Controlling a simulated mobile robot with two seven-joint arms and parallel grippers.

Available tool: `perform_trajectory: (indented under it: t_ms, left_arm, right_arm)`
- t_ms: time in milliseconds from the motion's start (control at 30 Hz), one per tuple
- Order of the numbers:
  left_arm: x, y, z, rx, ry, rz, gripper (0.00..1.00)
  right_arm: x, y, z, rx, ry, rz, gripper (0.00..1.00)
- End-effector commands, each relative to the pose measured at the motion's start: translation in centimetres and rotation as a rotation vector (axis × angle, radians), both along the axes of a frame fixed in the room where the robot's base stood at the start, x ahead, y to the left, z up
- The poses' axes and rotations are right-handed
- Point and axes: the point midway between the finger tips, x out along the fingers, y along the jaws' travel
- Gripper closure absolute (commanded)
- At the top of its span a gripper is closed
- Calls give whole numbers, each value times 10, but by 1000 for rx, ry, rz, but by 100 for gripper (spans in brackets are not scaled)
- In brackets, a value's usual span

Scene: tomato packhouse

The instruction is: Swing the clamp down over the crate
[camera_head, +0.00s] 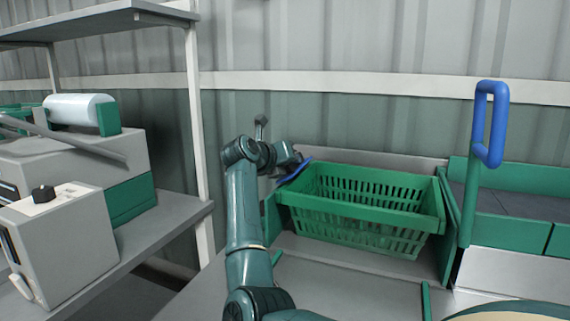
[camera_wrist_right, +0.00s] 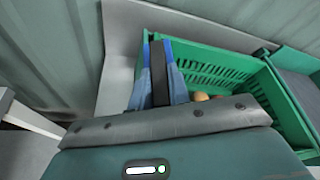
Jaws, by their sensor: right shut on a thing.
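A green slatted crate (camera_head: 360,221) stands on the bench, its rim level. A dark bar or finger runs between the two blue strips there. A second blue loop handle (camera_head: 488,125) stands upright on a green lever (camera_head: 470,205) to the right of the crate. My left gripper is in neither view.
Several round reddish and tan items lie inside the crate. A green-walled conveyor section (camera_head: 520,218) lies to the right. A side bench with machines (camera_head: 62,235) and a shelf post (camera_head: 197,130) stand at the left. The grey bench top (camera_head: 345,283) before the crate is clear.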

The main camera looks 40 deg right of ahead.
Motion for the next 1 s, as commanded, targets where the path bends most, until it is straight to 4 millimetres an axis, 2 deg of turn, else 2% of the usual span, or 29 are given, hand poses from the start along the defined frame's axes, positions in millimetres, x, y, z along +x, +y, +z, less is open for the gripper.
perform_trajectory:
  t_ms: [267,500,1000]
  left_arm:
    - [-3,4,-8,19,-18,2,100]
    - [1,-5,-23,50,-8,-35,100]
    - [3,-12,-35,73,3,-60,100]
  right_arm:
    - [-9,-4,-6,116,-221,-2,100]
    - [-14,-7,-8,187,-360,-1,100]
    - [-17,-9,-8,242,-465,0,100]
